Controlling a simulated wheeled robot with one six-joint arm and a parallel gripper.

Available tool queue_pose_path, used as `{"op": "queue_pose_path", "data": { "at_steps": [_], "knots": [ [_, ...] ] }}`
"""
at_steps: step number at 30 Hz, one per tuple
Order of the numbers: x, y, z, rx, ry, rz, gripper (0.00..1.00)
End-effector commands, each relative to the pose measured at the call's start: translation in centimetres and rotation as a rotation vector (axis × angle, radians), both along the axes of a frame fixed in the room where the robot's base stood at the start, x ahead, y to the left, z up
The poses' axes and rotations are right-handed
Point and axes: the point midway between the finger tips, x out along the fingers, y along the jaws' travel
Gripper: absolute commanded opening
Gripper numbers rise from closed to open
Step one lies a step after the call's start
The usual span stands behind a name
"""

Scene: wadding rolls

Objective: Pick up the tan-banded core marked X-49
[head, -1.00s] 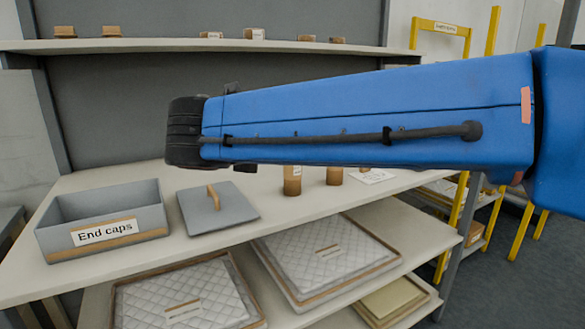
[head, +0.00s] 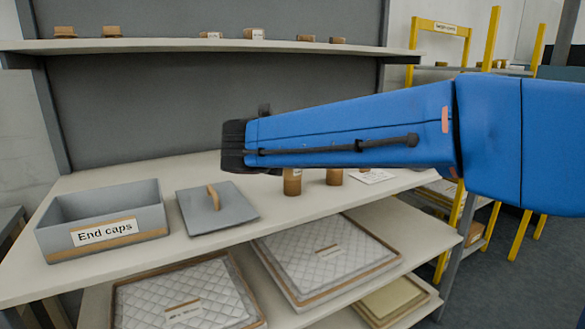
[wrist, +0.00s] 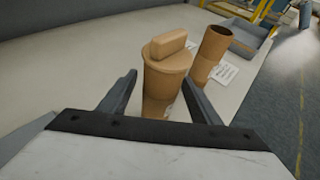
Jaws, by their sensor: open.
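Two tan cores stand upright on the worktop in the head view, a left one (head: 292,183) and a right one (head: 334,178), their tops hidden behind my arm. In the wrist view, a nearer core (wrist: 160,85) has a wide cap with a raised block on top, and a farther open-topped core (wrist: 213,48) stands beyond it to the right. My gripper (wrist: 162,75) is open, its fingers either side of the nearer core in the picture; I cannot tell whether they touch it. I cannot read X-49 on either core.
A grey End caps bin (head: 62,244) and a grey lid (head: 235,211) with a tan handle sit left on the worktop. White papers (wrist: 222,73) lie by the farther core, with a grey tray (wrist: 238,45) behind. An upper shelf (head: 180,44) holds small tan pieces.

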Motion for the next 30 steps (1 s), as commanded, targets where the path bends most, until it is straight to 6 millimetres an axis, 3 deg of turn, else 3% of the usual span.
{"op": "queue_pose_path", "data": {
  "at_steps": [6,13,19,30],
  "knots": [
    [2.4,-0.8,-1.2,-0.001,0.001,-0.001,0.58],
    [2.5,-0.8,-1.2,0.000,0.001,0.000,0.58],
    [2.5,-0.8,-1.2,0.000,0.001,0.000,0.13],
    [2.5,-0.8,-0.6,0.001,0.000,0.001,0.13]
  ]
}}
